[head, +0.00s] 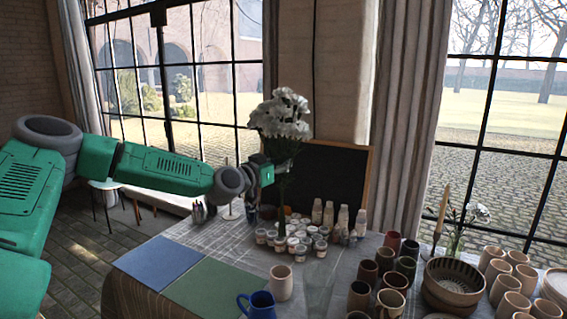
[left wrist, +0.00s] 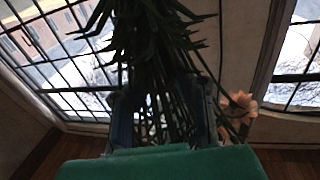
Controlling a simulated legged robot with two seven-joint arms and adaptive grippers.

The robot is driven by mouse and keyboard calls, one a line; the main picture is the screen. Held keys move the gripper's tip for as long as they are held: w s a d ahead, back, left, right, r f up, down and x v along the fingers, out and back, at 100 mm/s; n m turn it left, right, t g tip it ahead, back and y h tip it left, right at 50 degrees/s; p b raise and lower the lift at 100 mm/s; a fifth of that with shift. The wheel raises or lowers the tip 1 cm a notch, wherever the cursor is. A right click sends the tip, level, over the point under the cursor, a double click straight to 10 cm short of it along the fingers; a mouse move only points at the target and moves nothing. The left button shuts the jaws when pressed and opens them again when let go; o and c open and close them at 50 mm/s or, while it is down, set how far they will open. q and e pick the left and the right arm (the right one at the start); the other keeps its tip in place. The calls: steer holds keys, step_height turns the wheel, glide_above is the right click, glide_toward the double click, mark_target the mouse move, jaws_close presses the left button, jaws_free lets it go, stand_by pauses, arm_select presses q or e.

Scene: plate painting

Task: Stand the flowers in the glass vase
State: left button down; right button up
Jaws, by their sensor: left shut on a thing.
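A bunch of white flowers (head: 280,115) with green leaves is upright in the air above the table, its stems pointing down. My left gripper (head: 275,172) is shut around its stems. In the left wrist view the dark green stems and leaves (left wrist: 150,45) run between the two fingers (left wrist: 163,115). A tall clear glass vase (head: 318,290) stands at the front middle of the table, faint against the cloth, to the right of and nearer than the flowers. The stem ends show over the paint jars, apart from the vase. My right gripper is out of view.
Small white paint jars (head: 300,250) and several bottles stand behind the vase. A beige cup (head: 281,283) and a blue mug (head: 257,305) are to its left, brown cups (head: 359,296) to its right. A blackboard (head: 325,185) stands behind. The blue mat (head: 158,262) is clear.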

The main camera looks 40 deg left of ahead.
arm_select(q)
steer(key=shift+s+d, duration=1.8)
steer(key=shift+d, duration=6.55)
step_height(320, 180, down, 20)
steer(key=b, duration=1.4)
steer(key=shift+f+b, duration=0.25)
steer(key=shift+b, duration=0.1)
steer(key=shift+a, duration=0.1)
